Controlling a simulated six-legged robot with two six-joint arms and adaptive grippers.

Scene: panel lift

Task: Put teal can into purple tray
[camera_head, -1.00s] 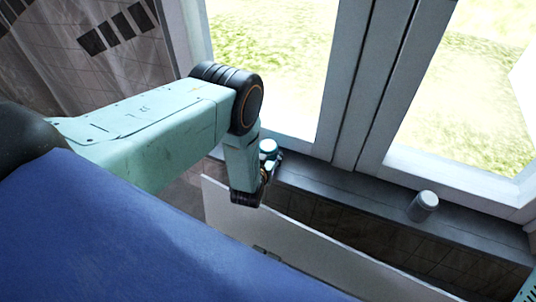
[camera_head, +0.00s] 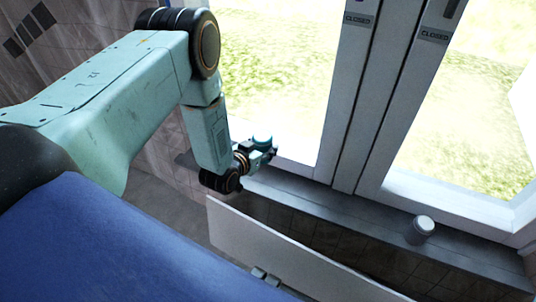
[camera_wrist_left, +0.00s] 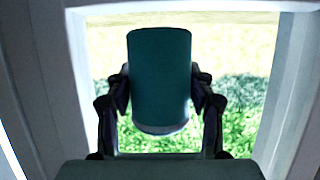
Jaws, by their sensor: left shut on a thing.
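The teal can (camera_head: 262,140) is held in my left gripper (camera_head: 262,154), in front of the window near the left part of the sill. In the left wrist view the teal can (camera_wrist_left: 160,75) stands upright between the two dark fingers, which press on its sides. Its lower end shows a pale rim, with the window and grass behind it. Whether its base clears the sill is hard to tell in the head view. The purple tray is not in view. My right gripper is not in view.
A grey can with a white top (camera_head: 421,229) stands on the dark window sill (camera_head: 330,205) to the right. A white panel (camera_head: 290,252) stands upright in front of the sill, below my left gripper. The window frame (camera_head: 360,100) rises behind, with "CLOSED" labels.

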